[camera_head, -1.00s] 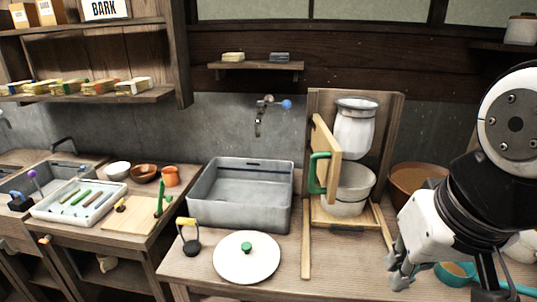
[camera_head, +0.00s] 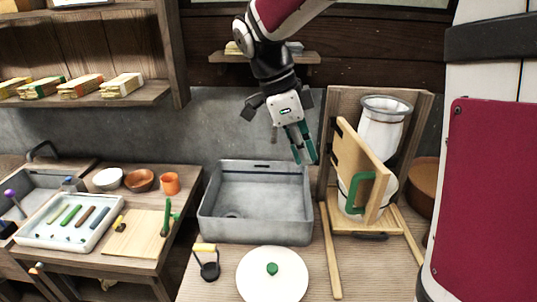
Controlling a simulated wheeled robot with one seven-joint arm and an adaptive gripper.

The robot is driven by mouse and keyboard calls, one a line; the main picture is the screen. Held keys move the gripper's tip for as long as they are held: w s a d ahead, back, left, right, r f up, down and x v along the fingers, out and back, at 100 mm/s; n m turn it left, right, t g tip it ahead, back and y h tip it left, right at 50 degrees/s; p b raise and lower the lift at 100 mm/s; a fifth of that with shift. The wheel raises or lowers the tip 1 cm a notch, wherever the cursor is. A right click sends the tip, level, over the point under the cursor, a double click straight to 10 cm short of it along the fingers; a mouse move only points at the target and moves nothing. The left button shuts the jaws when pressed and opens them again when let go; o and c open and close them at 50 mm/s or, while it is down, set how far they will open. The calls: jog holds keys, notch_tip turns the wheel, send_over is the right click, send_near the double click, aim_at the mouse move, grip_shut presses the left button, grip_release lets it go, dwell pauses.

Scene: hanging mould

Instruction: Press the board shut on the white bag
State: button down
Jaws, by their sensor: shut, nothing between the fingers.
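The wooden board (camera_head: 354,150) has a green handle (camera_head: 361,191) and stands partly swung open on the right side of the bench. The white bag (camera_head: 380,127) hangs from a ring in the wooden frame (camera_head: 418,112) behind the board. A white bowl (camera_head: 346,193) under the bag is partly hidden by the board. My gripper (camera_head: 307,157) is shut and empty. It points down above the grey sink's back right edge, to the left of the board and apart from it.
The grey sink (camera_head: 228,210) lies below my gripper. A round white lid (camera_head: 258,283) with a green knob lies in front. A small shelf (camera_head: 226,58) is on the wall behind my arm.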

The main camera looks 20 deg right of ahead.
jog(key=s+d+f+p, duration=0.1)
jog(key=s+d+f, duration=0.1)
jog(key=d+f, duration=0.4)
jog(key=shift+p+x, duration=0.4)
jog(key=shift+x, duration=1.4)
jog(key=shift+s+a, duration=0.15)
